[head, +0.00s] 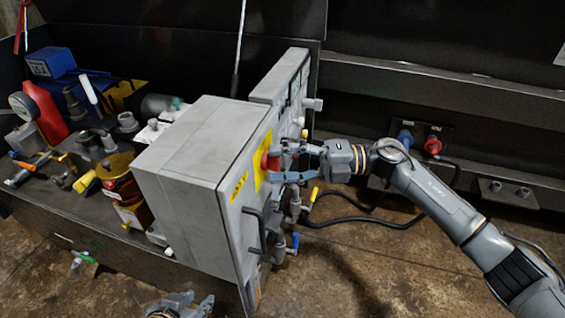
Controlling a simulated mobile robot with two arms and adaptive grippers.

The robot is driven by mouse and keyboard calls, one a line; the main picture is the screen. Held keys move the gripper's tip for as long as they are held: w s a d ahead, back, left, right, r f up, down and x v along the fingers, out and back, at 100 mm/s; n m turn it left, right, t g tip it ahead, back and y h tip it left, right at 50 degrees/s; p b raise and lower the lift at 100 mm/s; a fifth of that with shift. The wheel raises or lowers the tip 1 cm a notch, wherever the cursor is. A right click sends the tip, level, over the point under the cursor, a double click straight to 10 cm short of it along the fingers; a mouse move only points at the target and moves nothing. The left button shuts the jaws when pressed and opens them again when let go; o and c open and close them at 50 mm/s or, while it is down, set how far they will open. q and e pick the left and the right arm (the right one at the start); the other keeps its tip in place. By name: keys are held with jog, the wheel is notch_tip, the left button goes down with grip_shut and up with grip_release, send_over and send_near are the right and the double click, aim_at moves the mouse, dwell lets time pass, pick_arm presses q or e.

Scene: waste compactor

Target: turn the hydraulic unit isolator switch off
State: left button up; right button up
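The isolator switch (266,161) is a red knob on a yellow plate (257,172), on the front face of the grey cabinet (188,143). My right gripper (274,164) is at the switch, with one finger above the red knob and one below it. The fingers are spread apart; whether they touch the knob I cannot tell. They and the viewing angle hide part of the knob, so its setting is not readable. My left gripper (192,302) is low at the bottom edge, in front of the bench, away from the switch. Its fingers look apart and empty.
Below the switch, pipes with a yellow-handled valve (314,195) and a blue-handled valve (295,241) stick out from the cabinet. A black hose (350,219) runs on the floor to blue and red couplings (405,138). Left of the cabinet, the bench is crowded with hydraulic parts.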

jog(key=w+d, duration=0.1)
jog(key=d, duration=1.1)
jog(key=shift+a, duration=0.1)
